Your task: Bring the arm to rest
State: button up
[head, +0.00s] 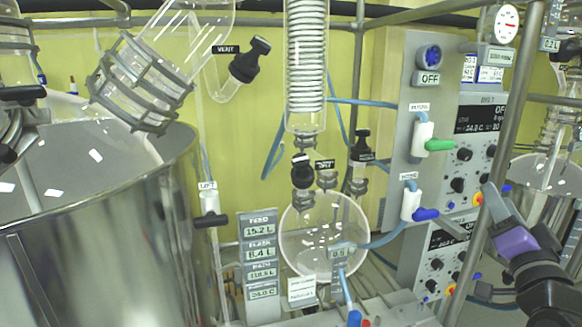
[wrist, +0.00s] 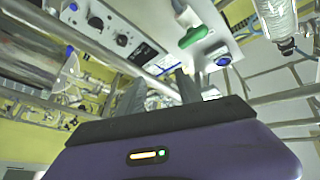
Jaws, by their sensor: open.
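My gripper (head: 474,208) is at the lower right of the head view, at the end of my dark arm. Its purple body (head: 515,241) shows there, with grey fingers pointing up and left towards the control panel. In the wrist view the two grey fingers (wrist: 156,90) stand apart with nothing between them, so my gripper is open and empty. The blue-handled valve (head: 426,214) is just left of the fingers in the head view. I cannot tell how far apart in depth they are.
A metal post (head: 490,130) runs close by my gripper. The panel carries a green-handled valve (head: 438,145), also in the wrist view (wrist: 193,37), and a blue knob (head: 431,57). A round glass flask (head: 325,235) and a steel vessel (head: 100,240) stand left.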

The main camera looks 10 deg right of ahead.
jog(key=s+a+f+n+y, duration=0.5)
jog(key=s+a+f+n, duration=0.5)
jog(key=s+a+f, duration=0.5)
jog(key=s+a+f+n+g+y, duration=0.1)
jog(key=s+a+f+g+y, duration=0.1)
jog(key=s+a+f, duration=0.5)
jog(key=s+a+f+n+g+y+b, duration=0.1)
jog(key=s+a+f+g+y, duration=0.1)
jog(key=s+a+f, duration=0.5)
jog(key=s, duration=0.6)
jog(key=shift+s+a+n, duration=0.15)
jog(key=shift+a+n, duration=0.15)
jog(key=shift+r, duration=0.1)
